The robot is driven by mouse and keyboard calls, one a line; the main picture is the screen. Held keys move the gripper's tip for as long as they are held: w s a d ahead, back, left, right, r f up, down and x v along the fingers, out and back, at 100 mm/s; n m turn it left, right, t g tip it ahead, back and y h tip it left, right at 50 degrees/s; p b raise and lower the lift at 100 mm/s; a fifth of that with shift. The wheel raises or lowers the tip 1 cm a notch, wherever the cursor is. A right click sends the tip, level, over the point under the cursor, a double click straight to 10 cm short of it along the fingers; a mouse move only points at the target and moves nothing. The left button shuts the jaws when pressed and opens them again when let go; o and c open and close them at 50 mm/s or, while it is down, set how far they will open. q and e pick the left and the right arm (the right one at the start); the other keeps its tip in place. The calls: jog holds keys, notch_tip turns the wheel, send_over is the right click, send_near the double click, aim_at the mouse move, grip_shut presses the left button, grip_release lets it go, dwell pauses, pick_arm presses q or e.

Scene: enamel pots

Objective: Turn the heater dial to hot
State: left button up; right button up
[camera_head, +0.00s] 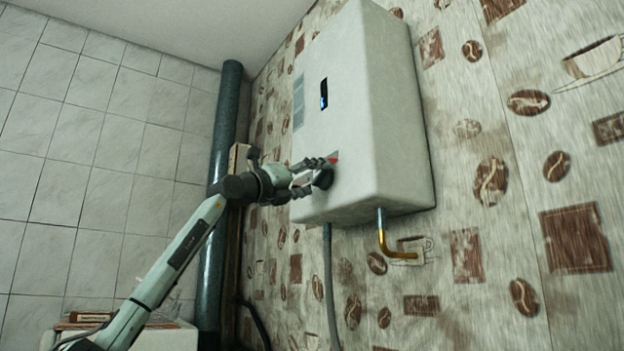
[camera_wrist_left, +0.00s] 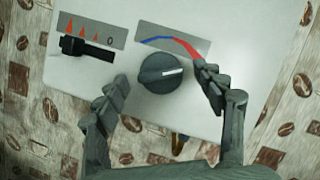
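The white heater (camera_head: 362,120) hangs on the patterned wall. Its round black dial (camera_wrist_left: 160,73) is near the bottom of the front panel, with a pale pointer line aimed right and slightly up. Above it, a curved scale (camera_wrist_left: 175,42) runs from blue on the left to red on the right. My left gripper (camera_head: 313,173) is at the dial, which it partly hides in the head view (camera_head: 324,178). In the left wrist view, its fingers stand apart on either side of the dial, with visible gaps. My right gripper is in neither view.
A black slider lever (camera_wrist_left: 86,49) with red triangles and a 0 sits left of the dial. A brass pipe (camera_head: 384,240) and a grey hose (camera_head: 329,285) come from the heater's underside. A dark vertical pipe (camera_head: 226,120) stands left of the heater.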

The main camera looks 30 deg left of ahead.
pick_arm(q)
jog(key=shift+s, duration=0.1)
jog(key=v, duration=1.2)
jog(key=shift+r, duration=0.1)
jog(key=x, duration=1.2)
dwell(0.3)
